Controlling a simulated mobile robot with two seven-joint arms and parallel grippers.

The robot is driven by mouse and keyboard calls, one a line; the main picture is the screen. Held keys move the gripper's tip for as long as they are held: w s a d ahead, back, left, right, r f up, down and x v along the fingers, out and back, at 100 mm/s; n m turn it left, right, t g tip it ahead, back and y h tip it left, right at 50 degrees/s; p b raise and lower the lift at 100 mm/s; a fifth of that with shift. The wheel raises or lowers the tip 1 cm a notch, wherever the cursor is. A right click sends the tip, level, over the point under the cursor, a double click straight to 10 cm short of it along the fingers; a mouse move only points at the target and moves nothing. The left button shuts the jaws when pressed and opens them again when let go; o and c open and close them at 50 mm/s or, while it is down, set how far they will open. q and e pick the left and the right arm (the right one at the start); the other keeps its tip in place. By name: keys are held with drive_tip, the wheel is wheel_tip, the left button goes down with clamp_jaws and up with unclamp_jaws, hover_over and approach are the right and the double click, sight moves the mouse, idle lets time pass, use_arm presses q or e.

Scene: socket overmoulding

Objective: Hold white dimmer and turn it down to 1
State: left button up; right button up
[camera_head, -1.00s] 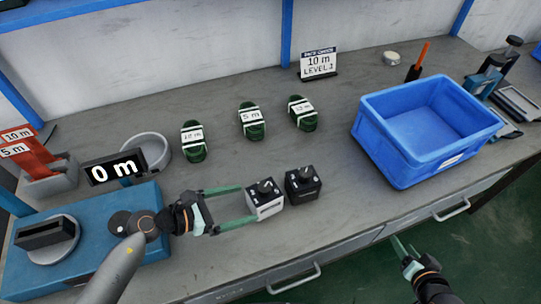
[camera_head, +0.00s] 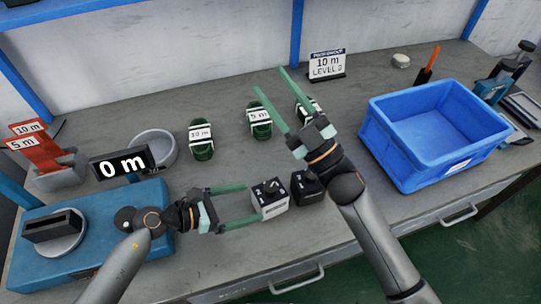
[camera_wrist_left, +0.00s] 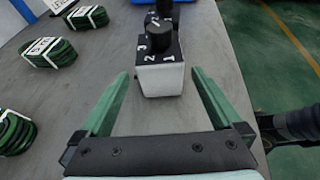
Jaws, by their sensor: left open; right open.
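The white dimmer (camera_head: 270,200) stands on the grey bench, a white box with a black top and black knob. In the left wrist view the white dimmer (camera_wrist_left: 160,80) shows numbers around its knob. My left gripper (camera_head: 252,204) is open, level with the box, its fingertips at either side of the near end with gaps; they also show in the left wrist view (camera_wrist_left: 161,76). My right gripper (camera_head: 268,80) is open and empty, raised over the back of the bench, pointing up-left. I cannot tell the knob's exact setting.
A black dimmer (camera_head: 302,188) stands just right of the white one, partly behind my right arm. Several green cable coils (camera_head: 201,140) lie behind. A blue bin (camera_head: 400,165) stands right.

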sight(270, 198)
drive_tip(key=s+a+r+n+g+y, duration=0.2)
drive_tip(key=s+a+n+g+y, duration=0.15)
drive_tip(key=a+n+g, duration=0.4)
drive_tip(key=s+a+r+n+g+y, duration=0.3)
drive_tip(key=s+a+n+g, duration=0.15)
drive_tip(key=n+g, duration=0.6)
drive_tip(key=s+a+f+n+g+h, duration=0.4)
drive_tip(key=s+f+n+g+h, duration=0.3)
drive_tip(key=n, duration=0.3)
drive_tip(key=w+d+f+n+t+h, duration=0.1)
drive_tip(key=d+f+n+t+h, duration=0.3)
drive_tip(key=f+h, duration=0.65)
use_arm(q)
drive_tip(key=shift+w+d, duration=0.1)
drive_tip(key=shift+d, duration=0.1)
drive_tip(key=shift+w+d+f, duration=0.2)
drive_tip(key=shift+d, duration=0.1)
drive_tip(key=shift+x, duration=3.15)
use_arm(e)
drive_tip(key=w+d+n+t+h, duration=0.2)
drive_tip(key=w+d+h, duration=0.4)
drive_tip(key=w+d, duration=0.3)
drive_tip(key=shift+w+d+f+t+h, duration=0.25)
drive_tip(key=shift+d+f+t+h, duration=0.2)
drive_tip(key=shift+d+t, duration=0.55)
use_arm(q)
drive_tip(key=shift+c, duration=0.4)
